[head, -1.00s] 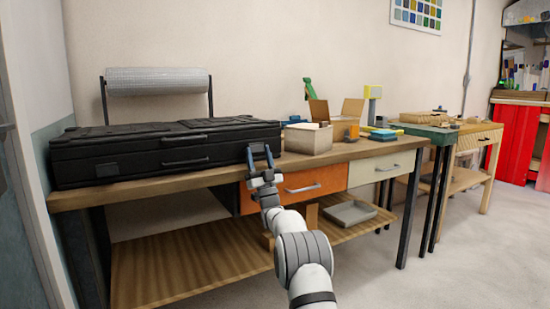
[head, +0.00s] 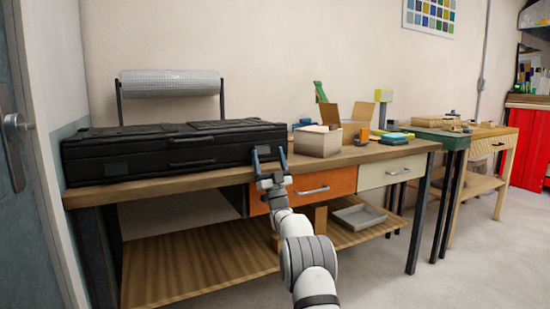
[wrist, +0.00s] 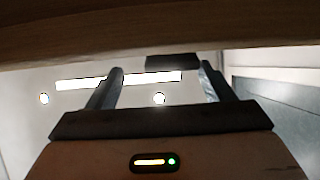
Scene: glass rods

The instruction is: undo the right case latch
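The black case (head: 130,157) lies shut on the left part of the wooden workbench, with a handle (head: 192,163) on its front face. A latch (head: 112,168) shows left of the handle. The right latch is not clearly visible; my gripper is in front of that end of the case. My gripper (head: 269,159) is open and empty, its fingers pointing up by the case's front right corner. Whether it touches the case I cannot tell. In the wrist view the gripper (wrist: 160,82) shows two separated fingers with nothing between them, and the case is not recognisable.
The workbench (head: 215,178) has an orange drawer (head: 330,184) just right of my gripper. A cardboard box (head: 318,141) stands right of the case. A roll on a stand (head: 170,84) is behind the case. In the wrist view a wooden edge (wrist: 150,25) crosses the top.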

